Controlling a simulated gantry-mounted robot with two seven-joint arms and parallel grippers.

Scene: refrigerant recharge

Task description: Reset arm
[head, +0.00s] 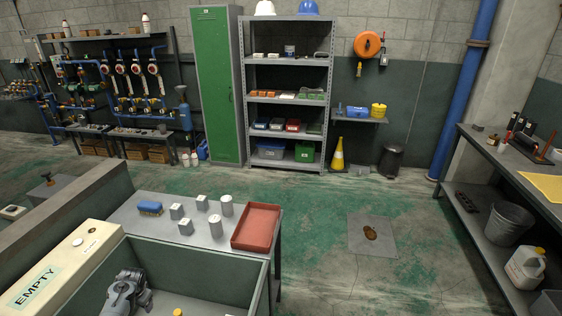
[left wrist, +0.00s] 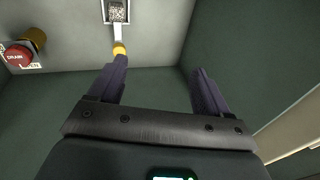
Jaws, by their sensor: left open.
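My left gripper (left wrist: 155,88) is open in the left wrist view, its two dark fingers spread with nothing between them. Beyond the left finger, a fitting with a yellow end (left wrist: 119,48) hangs from a pale panel. In the head view, a dark grey jointed part (head: 128,292), which looks like my left arm, is inside an open-topped grey-green enclosure (head: 200,262) at the bottom. Its fingers cannot be made out there. My right gripper is in neither view.
A red knob marked DRAIN (left wrist: 18,55) and a brass-coloured cylinder (left wrist: 34,39) are at the wrist view's left. A cream cover marked EMPTY (head: 60,268) adjoins the enclosure. Behind it, a bench holds a red tray (head: 256,227) and several small blocks. Open floor lies right.

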